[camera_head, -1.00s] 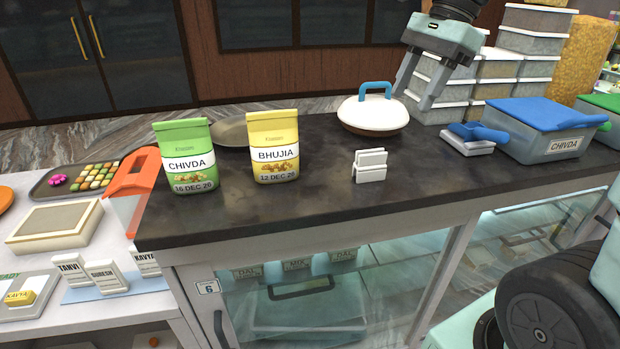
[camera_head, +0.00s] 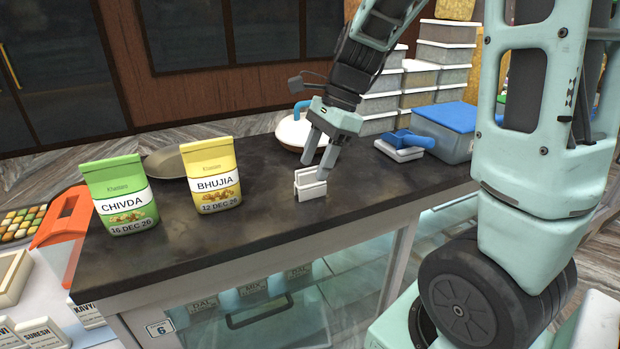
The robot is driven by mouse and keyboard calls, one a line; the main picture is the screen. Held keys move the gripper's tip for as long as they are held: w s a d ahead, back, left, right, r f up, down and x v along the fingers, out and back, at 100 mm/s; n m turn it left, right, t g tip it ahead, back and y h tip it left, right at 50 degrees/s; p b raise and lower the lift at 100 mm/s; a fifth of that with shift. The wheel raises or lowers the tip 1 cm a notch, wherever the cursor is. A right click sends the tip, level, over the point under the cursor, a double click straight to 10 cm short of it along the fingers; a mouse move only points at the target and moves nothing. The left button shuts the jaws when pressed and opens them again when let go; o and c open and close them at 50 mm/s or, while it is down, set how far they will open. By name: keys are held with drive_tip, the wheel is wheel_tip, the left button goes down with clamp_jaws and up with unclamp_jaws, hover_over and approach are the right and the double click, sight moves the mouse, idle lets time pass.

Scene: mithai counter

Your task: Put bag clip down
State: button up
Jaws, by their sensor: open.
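The white bag clip (camera_head: 311,191) stands on the dark counter top (camera_head: 255,212), to the right of the yellow BHUJIA bag (camera_head: 211,177). My gripper (camera_head: 317,166) is open and points down at the clip from above. Its fingertips are just above or behind the clip's top edge; I cannot tell whether they touch it. The green CHIVDA bag (camera_head: 120,195) stands upright at the left. Both bags are apart from the clip.
A grey plate (camera_head: 165,164) lies behind the bags. A white lidded pot (camera_head: 291,132) stands behind my gripper. A blue scoop (camera_head: 411,139) and a blue-lidded box (camera_head: 446,128) are to the right, before stacked tubs (camera_head: 443,53). The counter before the bags is clear.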

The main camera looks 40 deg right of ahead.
sight(311, 169)
drive_tip(key=shift+p+x, duration=0.75)
drive_tip(key=shift+x, duration=1.9)
drive_tip(key=shift+w, duration=0.2)
clamp_jaws()
